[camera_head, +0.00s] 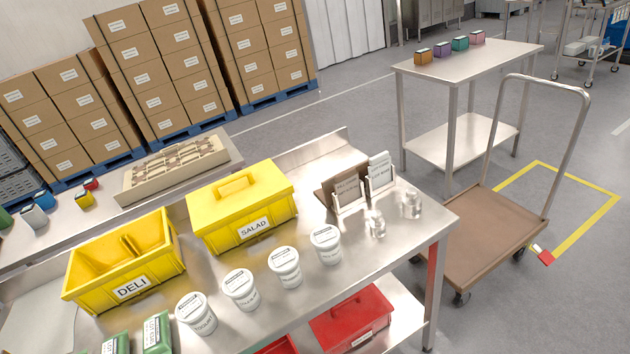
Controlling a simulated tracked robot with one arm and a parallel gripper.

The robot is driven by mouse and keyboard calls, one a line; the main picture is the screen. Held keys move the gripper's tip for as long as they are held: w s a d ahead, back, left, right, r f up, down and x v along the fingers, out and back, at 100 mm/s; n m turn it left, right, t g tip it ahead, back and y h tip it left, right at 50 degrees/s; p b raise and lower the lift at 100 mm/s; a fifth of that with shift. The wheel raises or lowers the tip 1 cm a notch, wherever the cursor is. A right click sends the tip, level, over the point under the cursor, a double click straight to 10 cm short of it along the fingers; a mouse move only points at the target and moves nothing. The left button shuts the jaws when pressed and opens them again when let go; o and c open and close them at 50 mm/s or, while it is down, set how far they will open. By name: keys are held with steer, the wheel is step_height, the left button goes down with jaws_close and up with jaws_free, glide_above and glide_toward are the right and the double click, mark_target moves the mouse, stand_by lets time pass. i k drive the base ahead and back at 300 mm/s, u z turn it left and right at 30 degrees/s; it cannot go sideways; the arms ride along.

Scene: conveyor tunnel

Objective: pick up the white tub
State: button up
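Several white tubs with lids and dark print stand upright in a slanting row on the steel table (335,268). The leftmost tub (196,314) is nearest, then come a second tub (240,290), a third tub (285,267) and the rightmost tub (326,245). They look alike and stand apart from each other. The frame does not show which one is meant. My gripper is not in view.
Behind the tubs are an open yellow DELI bin (165,268) and a lidded yellow SALAD box (243,215). Green boxes (157,333) stand at the front left. Small clear jars (411,205) and card holders (348,191) stand right. A brown cart (492,232) is beside the table.

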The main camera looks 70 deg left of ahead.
mark_target(284, 261)
steer(key=u, duration=0.1)
steer(key=i, duration=0.15)
steer(key=u, duration=2.6)
steer(key=k, duration=0.4)
steer(key=u, duration=0.25)
steer(key=i, duration=0.4)
steer(key=z, duration=0.2)
